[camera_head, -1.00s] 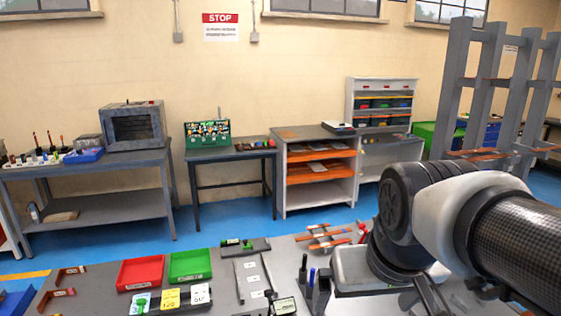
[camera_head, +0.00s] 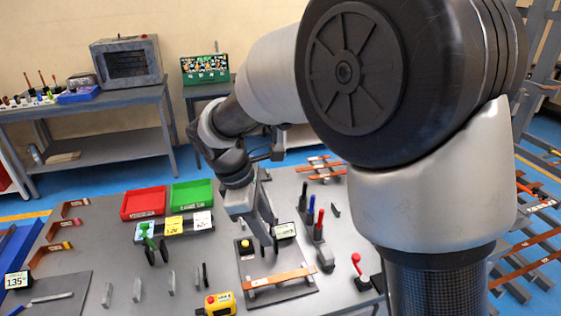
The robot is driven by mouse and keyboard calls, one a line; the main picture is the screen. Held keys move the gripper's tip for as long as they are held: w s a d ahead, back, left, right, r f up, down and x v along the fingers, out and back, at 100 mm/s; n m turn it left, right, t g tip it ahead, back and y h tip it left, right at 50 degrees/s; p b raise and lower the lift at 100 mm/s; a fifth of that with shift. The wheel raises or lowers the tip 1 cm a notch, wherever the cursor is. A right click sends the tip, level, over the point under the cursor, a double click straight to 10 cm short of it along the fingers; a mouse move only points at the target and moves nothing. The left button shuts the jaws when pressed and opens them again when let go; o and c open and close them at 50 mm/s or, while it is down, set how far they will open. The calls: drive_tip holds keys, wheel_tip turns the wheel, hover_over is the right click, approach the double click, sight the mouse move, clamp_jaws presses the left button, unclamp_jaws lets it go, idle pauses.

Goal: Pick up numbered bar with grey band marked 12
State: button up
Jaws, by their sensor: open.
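My gripper (camera_head: 264,232) hangs open over the middle of the worktable, its fingers pointing down. A copper bar (camera_head: 280,279) with a pale label lies across a dark fixture below and in front of it. More copper bars (camera_head: 320,167) lie crossed on a small stand behind and to the right of the gripper. Several short copper bars (camera_head: 52,248) with coloured ends sit at the table's left. I cannot read a 12 or make out a grey band on any bar, so I cannot tell which is the marked one.
A red tray (camera_head: 143,203) and a green tray (camera_head: 192,195) stand at the table's back. Upright coloured-handled tools (camera_head: 319,225) and a red-knobbed lever (camera_head: 358,270) are right of the gripper. A yellow button box (camera_head: 219,304) is at the front. My arm blocks much of the right side.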

drive_tip(key=a+f+n, duration=0.3)
drive_tip(key=a+f, duration=0.2)
drive_tip(key=f, duration=0.2)
drive_tip(key=h, duration=0.1)
approach(280, 277)
drive_tip(key=shift+s+a+f+n, duration=0.1)
drive_tip(key=shift+s+f+n, duration=0.05)
drive_tip(key=shift+f, duration=0.25)
drive_tip(key=shift+s+a+f+n, duration=0.1)
drive_tip(key=shift+f+n, duration=0.05)
drive_tip(key=shift+f, duration=0.3)
drive_tip(key=d+f, duration=0.1)
drive_tip(key=f, duration=0.1)
drive_tip(key=w+d+f, duration=0.1)
drive_tip(key=shift+w+d+f+p, duration=0.15)
drive_tip(key=shift+d+f+p, duration=0.2)
drive_tip(key=shift+f+p, duration=0.05)
drive_tip(key=shift+d+f, duration=0.1)
drive_tip(key=shift+f, duration=0.25)
clamp_jaws()
